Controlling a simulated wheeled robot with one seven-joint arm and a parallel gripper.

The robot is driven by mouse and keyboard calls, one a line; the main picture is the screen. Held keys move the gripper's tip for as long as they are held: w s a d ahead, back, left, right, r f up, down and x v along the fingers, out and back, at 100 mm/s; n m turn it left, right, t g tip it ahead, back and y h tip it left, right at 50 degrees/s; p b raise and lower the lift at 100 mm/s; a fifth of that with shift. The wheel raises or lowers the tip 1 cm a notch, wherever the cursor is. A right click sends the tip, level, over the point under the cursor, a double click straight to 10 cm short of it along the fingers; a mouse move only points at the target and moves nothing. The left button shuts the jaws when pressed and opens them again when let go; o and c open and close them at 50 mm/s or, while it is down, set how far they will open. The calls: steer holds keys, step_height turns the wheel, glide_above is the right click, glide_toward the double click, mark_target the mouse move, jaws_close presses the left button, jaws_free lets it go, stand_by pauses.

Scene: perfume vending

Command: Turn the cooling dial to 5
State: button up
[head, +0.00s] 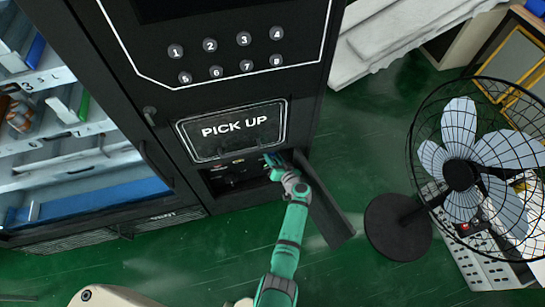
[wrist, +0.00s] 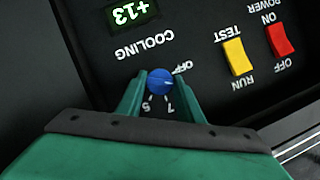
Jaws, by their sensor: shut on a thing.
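In the wrist view, which shows the panel upside down, the blue cooling dial (wrist: 159,81) sits between my gripper's (wrist: 158,86) two green fingers. My gripper is shut on it. A small pale mark on the dial faces right in the picture, near the OFF label; its exact setting is hard to read. The labels 7 and 5 lie just below the dial, partly close to the fingers. The green display (wrist: 128,12) reads +13. In the head view, my gripper (head: 274,163) reaches into the low opening under the PICK UP flap (head: 234,131); the dial is hidden there.
A yellow TEST/RUN switch (wrist: 238,57) and a red POWER switch (wrist: 279,40) are beside the dial. An open dark door panel (head: 327,208) stands right of my arm. A fan (head: 461,175) stands farther right. Green floor lies between them.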

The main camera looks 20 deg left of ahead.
steer(key=o, duration=1)
steer(key=v, duration=1.1)
steer(key=shift+a, duration=0.1)
